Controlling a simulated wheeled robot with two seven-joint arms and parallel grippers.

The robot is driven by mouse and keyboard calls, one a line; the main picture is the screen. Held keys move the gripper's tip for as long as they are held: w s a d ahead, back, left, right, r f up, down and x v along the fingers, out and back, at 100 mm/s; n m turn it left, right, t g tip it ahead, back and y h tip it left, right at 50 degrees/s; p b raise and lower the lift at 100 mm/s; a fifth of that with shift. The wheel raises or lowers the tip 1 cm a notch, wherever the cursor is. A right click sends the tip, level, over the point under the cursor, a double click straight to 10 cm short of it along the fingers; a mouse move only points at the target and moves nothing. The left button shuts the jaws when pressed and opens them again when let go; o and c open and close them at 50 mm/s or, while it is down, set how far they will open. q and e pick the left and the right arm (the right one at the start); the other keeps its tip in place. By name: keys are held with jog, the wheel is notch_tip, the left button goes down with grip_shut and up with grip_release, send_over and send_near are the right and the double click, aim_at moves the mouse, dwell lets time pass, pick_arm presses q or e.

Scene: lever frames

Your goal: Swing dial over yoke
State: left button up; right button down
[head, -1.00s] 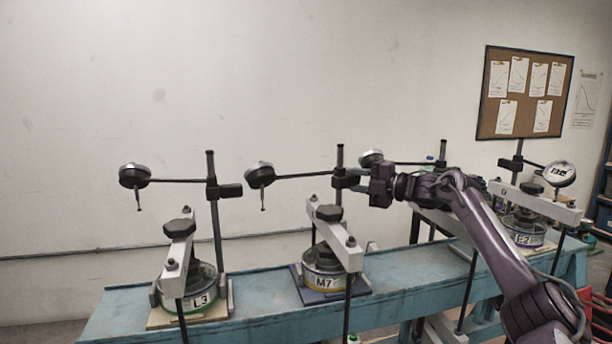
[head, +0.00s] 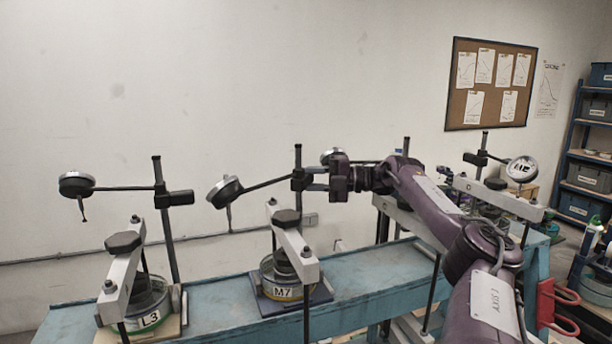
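The M7 dial (head: 225,191), dark-bodied with a thin stem, is on a rod from a clamp on the middle upright post (head: 298,157). It hangs left of the M7 yoke (head: 292,243), a pale sloping beam with a black knob, above the M7 pot (head: 282,285); it is not over the beam. My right gripper (head: 318,178) comes from the right, its fingers pointing left at the post's clamp. Whether they touch or grip it, I cannot tell. My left gripper is not in view.
The L3 station (head: 149,318) stands at left with its own dial (head: 76,184) and yoke (head: 124,274). Another station stands at right, its dial (head: 521,169) facing me. A further dial (head: 331,156) is partly behind my gripper. The blue bench (head: 220,301) has bare surface between stations.

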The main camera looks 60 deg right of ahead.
jog(key=c, duration=1.4)
grip_release()
jog(key=shift+o, duration=1.3)
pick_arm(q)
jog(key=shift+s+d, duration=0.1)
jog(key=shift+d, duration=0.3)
pick_arm(e)
jog(key=shift+s+d+f, duration=0.1)
jog(key=shift+s+d, duration=0.05)
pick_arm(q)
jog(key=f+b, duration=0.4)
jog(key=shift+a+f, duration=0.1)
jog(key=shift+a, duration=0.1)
pick_arm(e)
jog(key=v, duration=0.7)
jog(key=shift+s+d, duration=0.1)
jog(key=shift+s, duration=0.1)
